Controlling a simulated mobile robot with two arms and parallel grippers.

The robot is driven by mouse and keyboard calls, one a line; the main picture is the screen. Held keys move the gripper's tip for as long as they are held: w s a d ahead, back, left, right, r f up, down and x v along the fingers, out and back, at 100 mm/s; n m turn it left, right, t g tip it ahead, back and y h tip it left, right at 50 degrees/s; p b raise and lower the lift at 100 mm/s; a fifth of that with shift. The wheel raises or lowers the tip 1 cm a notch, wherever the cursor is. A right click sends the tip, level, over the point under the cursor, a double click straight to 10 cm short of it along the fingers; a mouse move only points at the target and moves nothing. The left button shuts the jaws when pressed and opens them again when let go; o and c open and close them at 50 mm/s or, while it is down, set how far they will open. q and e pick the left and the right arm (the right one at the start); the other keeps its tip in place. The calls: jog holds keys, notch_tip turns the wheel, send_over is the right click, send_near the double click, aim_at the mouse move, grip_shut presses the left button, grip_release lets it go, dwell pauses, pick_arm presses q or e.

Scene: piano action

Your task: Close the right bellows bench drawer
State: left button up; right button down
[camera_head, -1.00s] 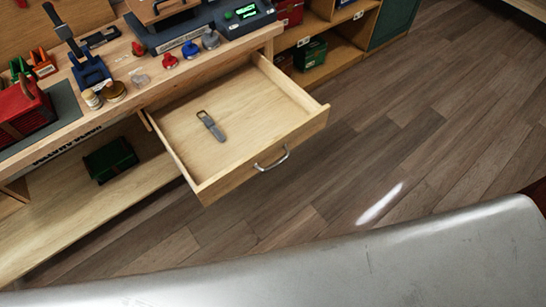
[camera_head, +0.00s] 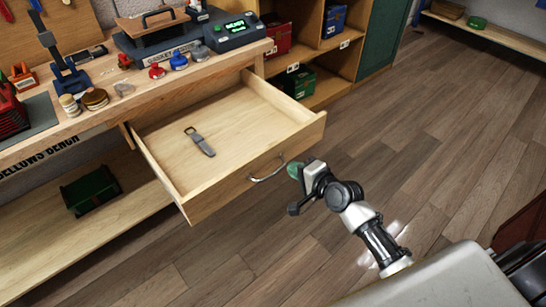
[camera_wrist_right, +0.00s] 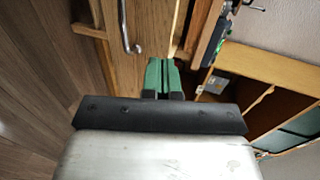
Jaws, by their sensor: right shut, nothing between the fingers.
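The right bellows bench drawer (camera_head: 228,137) is pulled well out of the wooden bench. Its front carries a curved metal handle (camera_head: 267,170). A grey tool with a loop end (camera_head: 201,142) lies inside it. My right gripper (camera_head: 294,170) is just to the right of the handle, near the drawer front; I cannot tell if it touches. In the right wrist view its green fingers (camera_wrist_right: 164,76) are together and empty, and the handle (camera_wrist_right: 130,30) is to their left. My left gripper is not in view.
The bench top (camera_head: 130,98) holds a blue-grey device (camera_head: 232,30), small knobs and jars. A dark green box (camera_head: 90,190) sits on the lower shelf. Shelves with red and green boxes stand behind the drawer. The floor (camera_head: 410,140) to the right is clear.

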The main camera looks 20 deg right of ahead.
aim_at(268, 151)
jog(key=x, duration=0.5)
jog(key=b+x, duration=0.1)
jog(key=x, duration=0.2)
jog(key=shift+w+r, duration=0.1)
jog(key=shift+r, duration=0.2)
jog(key=shift+w+a, duration=0.25)
jog(key=shift+w, duration=0.25)
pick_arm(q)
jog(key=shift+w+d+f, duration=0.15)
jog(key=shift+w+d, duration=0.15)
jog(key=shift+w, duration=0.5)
pick_arm(e)
jog(key=shift+w, duration=0.1)
